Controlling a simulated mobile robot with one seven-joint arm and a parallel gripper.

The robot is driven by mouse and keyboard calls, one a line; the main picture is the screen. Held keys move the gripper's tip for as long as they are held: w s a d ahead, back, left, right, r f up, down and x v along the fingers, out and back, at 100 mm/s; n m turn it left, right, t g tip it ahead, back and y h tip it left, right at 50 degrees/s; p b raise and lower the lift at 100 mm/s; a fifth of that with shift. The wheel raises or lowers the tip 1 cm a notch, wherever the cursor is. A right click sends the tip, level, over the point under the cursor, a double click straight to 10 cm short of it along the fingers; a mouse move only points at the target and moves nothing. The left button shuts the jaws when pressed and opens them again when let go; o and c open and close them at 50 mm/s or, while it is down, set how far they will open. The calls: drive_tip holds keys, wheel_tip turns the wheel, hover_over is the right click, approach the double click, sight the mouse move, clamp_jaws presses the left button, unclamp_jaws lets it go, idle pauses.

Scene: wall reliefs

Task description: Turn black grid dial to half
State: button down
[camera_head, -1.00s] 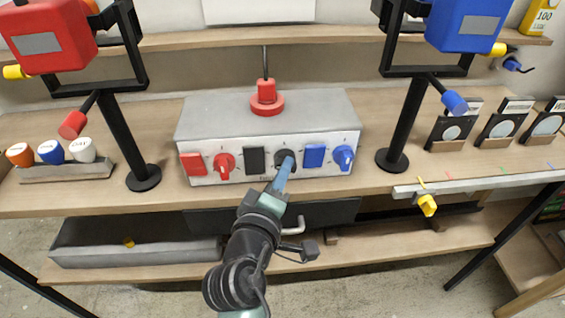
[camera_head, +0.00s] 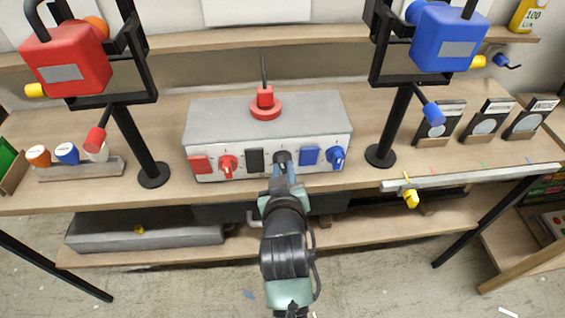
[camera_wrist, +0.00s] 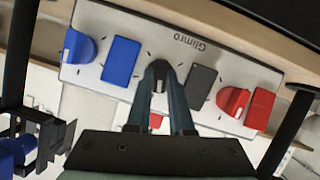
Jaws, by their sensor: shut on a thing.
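The black dial (camera_head: 282,157) sits on the front of a grey control box (camera_head: 240,117), between a black panel (camera_head: 255,160) and a blue panel (camera_head: 309,156). My gripper (camera_head: 283,172) is at the dial and shut on it. In the wrist view the dial (camera_wrist: 158,74) shows between the two fingers of my gripper (camera_wrist: 160,98), which hold its sides. The fingers hide part of the dial, and I cannot read its exact setting.
A red dial (camera_head: 228,165) and a blue dial (camera_head: 337,158) flank it on the same face. Black stands carry a red box (camera_head: 66,60) and a blue box (camera_head: 449,38) on either side. The shelf edge lies below the control box.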

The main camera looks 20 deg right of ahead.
drive_tip(key=shift+d+m+y+p, duration=0.1)
drive_tip(key=shift+m+y+p, duration=0.45)
drive_tip(key=shift+m, duration=0.25)
drive_tip(key=c, duration=0.8)
unclamp_jaws()
drive_tip(key=shift+s, duration=0.1)
drive_tip(key=v, duration=1.3)
drive_tip(key=shift+d+f, duration=0.1)
drive_tip(key=shift+f, duration=0.05)
